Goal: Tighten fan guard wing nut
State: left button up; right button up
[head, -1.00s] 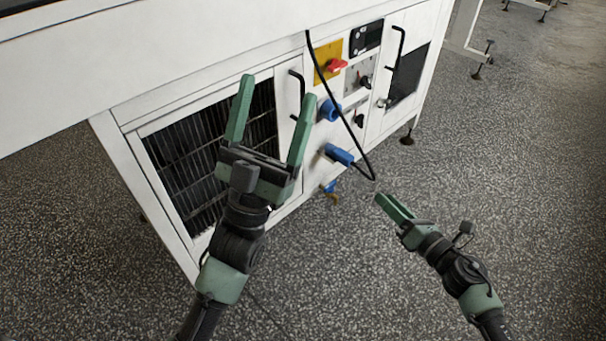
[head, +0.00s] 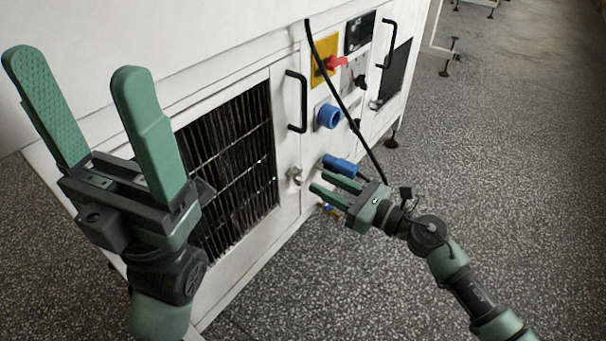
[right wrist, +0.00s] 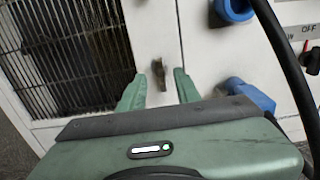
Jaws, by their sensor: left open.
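The fan guard is a dark wire grille (head: 232,160) in the white cabinet's side; it also shows in the right wrist view (right wrist: 70,50). A small metal wing nut (head: 296,176) sits on the white frame just right of the grille. In the right wrist view the wing nut (right wrist: 158,74) looks brownish and upright, seen between my fingertips. My right gripper (head: 319,181) is open and points at the nut from the right. Whether its fingers touch the nut, I cannot tell. My left gripper (head: 76,65) is open and empty, raised in front of the cabinet at the left.
A black handle (head: 297,101) stands out above the wing nut. A blue socket (head: 328,116) and a blue plug (head: 340,165) are right of it, close to my right gripper. A black cable (head: 345,105) hangs across the panel. A red switch (head: 336,63) sits higher up.

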aim_at(302, 172)
jog(key=x, duration=0.5)
jog(key=shift+w+a+b, duration=0.1)
jog(key=shift+a+b, duration=0.05)
jog(key=shift+b, duration=0.25)
grip_shut()
